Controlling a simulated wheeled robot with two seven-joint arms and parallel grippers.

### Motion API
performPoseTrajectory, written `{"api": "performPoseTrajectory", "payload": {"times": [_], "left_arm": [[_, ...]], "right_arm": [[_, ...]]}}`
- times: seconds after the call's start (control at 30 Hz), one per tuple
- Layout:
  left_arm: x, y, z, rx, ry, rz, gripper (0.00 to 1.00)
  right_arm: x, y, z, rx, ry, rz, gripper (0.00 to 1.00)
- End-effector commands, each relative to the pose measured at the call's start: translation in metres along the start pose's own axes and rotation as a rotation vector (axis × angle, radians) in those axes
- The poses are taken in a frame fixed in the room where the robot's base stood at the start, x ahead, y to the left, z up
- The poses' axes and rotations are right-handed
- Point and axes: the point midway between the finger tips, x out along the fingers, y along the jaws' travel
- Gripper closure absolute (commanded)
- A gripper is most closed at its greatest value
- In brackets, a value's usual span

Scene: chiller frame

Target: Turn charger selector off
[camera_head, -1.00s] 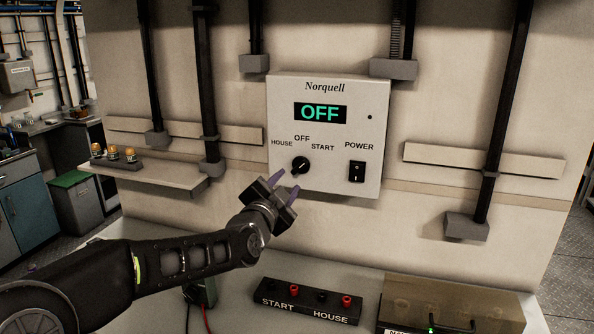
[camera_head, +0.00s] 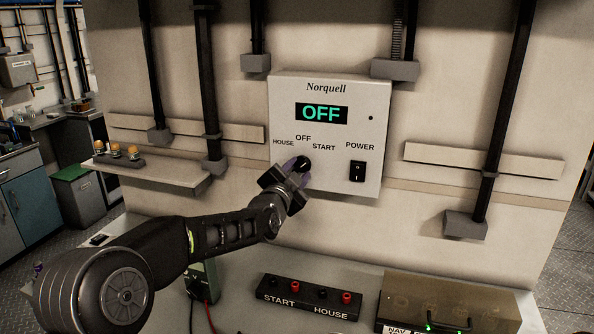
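The white Norquell charger panel (camera_head: 335,180) is on the wall at the middle of the head view. Its display (camera_head: 321,113) reads OFF in green. The black round selector knob (camera_head: 303,162) sits below the HOUSE, OFF and START labels. My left gripper (camera_head: 299,167) is at the knob, with its purple fingers on either side of it. The fingers partly hide the knob, so I cannot tell which label it points to or whether the fingers touch it. My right gripper is not in view.
A black power switch (camera_head: 357,171) is to the right of the knob. Below are a black terminal block (camera_head: 310,297) marked START and HOUSE, and a clear-topped box (camera_head: 450,300) on the bench. A small shelf (camera_head: 160,176) is on the left.

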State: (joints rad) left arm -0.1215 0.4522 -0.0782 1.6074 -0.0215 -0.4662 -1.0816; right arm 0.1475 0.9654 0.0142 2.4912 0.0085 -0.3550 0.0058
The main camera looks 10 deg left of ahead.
Motion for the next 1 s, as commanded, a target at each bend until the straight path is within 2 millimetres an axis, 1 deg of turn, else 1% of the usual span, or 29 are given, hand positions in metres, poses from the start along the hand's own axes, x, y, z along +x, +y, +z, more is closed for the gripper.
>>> {"api": "performPoseTrajectory", "payload": {"times": [0.07,0.47,0.5,1.0], "left_arm": [[-0.0001,0.0001,-0.0001,0.000,0.000,0.000,0.66],[-0.0003,0.0002,-0.0002,0.000,0.000,0.000,0.99],[-0.0003,0.0002,-0.0002,0.000,0.000,0.000,1.00],[-0.0004,0.0009,0.0003,-0.008,0.000,0.001,1.00]], "right_arm": [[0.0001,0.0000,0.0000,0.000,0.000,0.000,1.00],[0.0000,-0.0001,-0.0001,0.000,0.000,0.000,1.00],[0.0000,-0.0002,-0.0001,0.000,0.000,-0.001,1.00],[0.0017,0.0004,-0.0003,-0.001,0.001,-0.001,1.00]]}}
